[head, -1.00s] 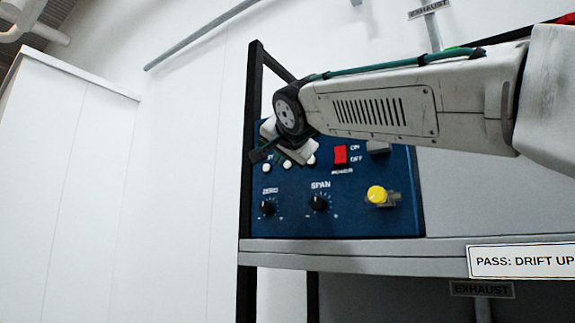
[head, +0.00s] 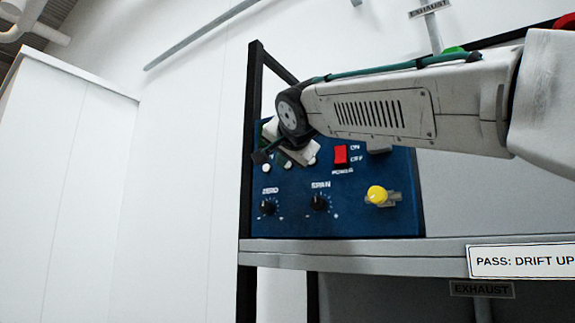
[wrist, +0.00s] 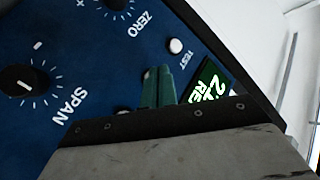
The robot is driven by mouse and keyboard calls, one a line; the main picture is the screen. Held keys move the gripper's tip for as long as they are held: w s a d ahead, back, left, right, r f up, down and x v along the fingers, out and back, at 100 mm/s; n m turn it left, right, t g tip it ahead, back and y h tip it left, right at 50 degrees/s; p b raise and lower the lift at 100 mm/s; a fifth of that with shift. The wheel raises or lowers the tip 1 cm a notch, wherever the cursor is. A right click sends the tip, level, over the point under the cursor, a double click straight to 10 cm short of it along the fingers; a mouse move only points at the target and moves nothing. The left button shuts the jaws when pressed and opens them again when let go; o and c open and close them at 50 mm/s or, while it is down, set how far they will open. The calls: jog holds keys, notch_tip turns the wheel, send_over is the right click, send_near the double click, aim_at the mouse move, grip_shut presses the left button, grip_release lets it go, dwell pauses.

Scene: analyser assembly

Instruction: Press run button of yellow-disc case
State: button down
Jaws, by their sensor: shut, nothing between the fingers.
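The blue case (head: 345,215) stands on a shelf, with a yellow disc (head: 377,195) on the fitting at its lower right. A row of small white buttons, including one (head: 266,168), runs along its upper left. In the wrist view one white button (wrist: 175,46) is labelled TEST; the run label is not readable. My gripper (wrist: 158,70) shows its green fingers shut together and empty, close over the panel beside the TEST button. In the head view my wrist hides part of the panel's top.
Red power switch (head: 340,155) and the ZERO (head: 268,207) and SPAN (head: 319,203) knobs share the panel. A green display (wrist: 207,82) is partly covered in the wrist view. A black rack post (head: 247,150) stands at the case's left; the shelf edge (head: 350,250) runs below.

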jog(key=shift+w+d, duration=0.3)
jog(key=shift+w, duration=0.1)
dwell(0.8)
jog(key=shift+s, duration=0.1)
jog(key=shift+s+a, duration=0.5)
jog(key=shift+s, duration=0.1)
jog(key=s+a, duration=0.1)
jog(key=s, duration=0.1)
jog(key=s+a, duration=0.2)
dwell(0.6)
dwell(0.8)
